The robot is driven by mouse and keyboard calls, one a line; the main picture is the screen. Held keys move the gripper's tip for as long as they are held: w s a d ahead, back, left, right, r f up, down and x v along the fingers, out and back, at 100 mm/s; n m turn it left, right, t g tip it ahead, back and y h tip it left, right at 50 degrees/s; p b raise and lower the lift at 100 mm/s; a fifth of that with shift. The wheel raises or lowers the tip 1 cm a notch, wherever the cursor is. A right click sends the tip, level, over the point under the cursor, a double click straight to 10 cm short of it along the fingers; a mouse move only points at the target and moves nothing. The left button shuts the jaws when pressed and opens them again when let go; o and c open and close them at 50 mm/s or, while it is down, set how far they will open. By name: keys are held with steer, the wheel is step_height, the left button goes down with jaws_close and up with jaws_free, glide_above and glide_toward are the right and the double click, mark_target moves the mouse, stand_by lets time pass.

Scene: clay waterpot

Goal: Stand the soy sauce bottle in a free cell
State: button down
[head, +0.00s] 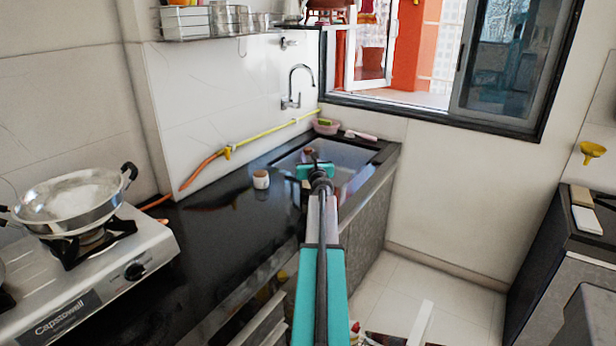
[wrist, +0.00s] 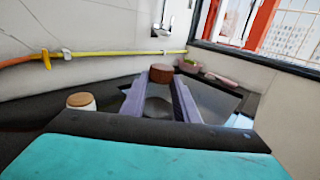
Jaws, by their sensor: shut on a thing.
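My gripper (head: 316,168) is over the dark counter near the sink, seen from behind in the head view. In the wrist view its two grey-purple fingers (wrist: 160,90) are shut on a reddish-brown round thing (wrist: 162,73) at their tips. Its small brown top (head: 309,151) also shows just past the gripper in the head view. Most of its body is hidden, so I cannot tell for sure that it is the soy sauce bottle. No holder with cells is clearly visible in either view.
A small white jar with a brown lid (head: 261,180) stands on the counter (head: 215,235), left of my gripper. The sink (head: 350,160) lies beyond, with a tap (head: 297,88) and a pink bowl (head: 325,127) behind. A stove with a pan (head: 75,200) stands at left.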

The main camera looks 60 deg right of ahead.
steer(key=shift+r, duration=0.2)
stand_by(0.4)
steer(key=shift+r+p, duration=0.85)
steer(key=shift+r, duration=0.75)
steer(key=s+d+r+v, duration=0.1)
steer(key=v, duration=1.5)
steer(key=shift+r+b, duration=0.25)
steer(key=shift+b, duration=0.05)
steer(key=shift+s, duration=0.1)
